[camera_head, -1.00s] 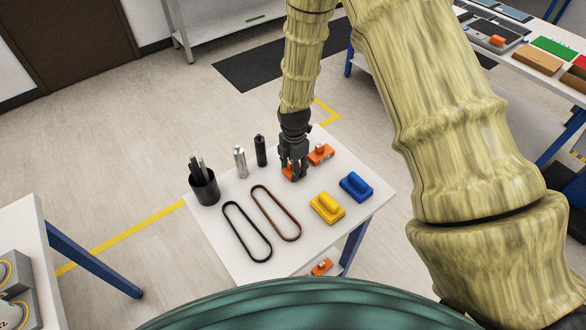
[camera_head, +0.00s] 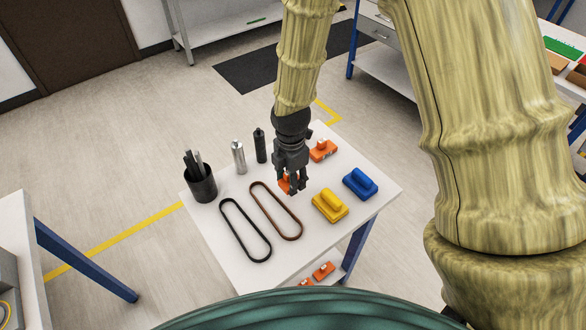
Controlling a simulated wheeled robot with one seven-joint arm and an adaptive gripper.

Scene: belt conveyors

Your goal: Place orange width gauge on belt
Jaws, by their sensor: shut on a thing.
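My gripper (camera_head: 290,183) is over the white table (camera_head: 232,262), shut on an orange width gauge (camera_head: 284,184). The fingers hide much of the gauge, and I cannot tell whether it is clear of the tabletop. A second orange gauge (camera_head: 322,151) lies on the table behind and to the right of my gripper. A black belt (camera_head: 228,222) and a brown belt (camera_head: 268,213) lie flat as long loops in front of my gripper and to its left.
A yellow block (camera_head: 329,207) and a blue block (camera_head: 361,184) stand to the right. A black cup (camera_head: 201,184) with rods, a silver cylinder (camera_head: 238,156) and a black cylinder (camera_head: 260,146) line the left and back. More orange pieces (camera_head: 323,271) lie below the tabletop.

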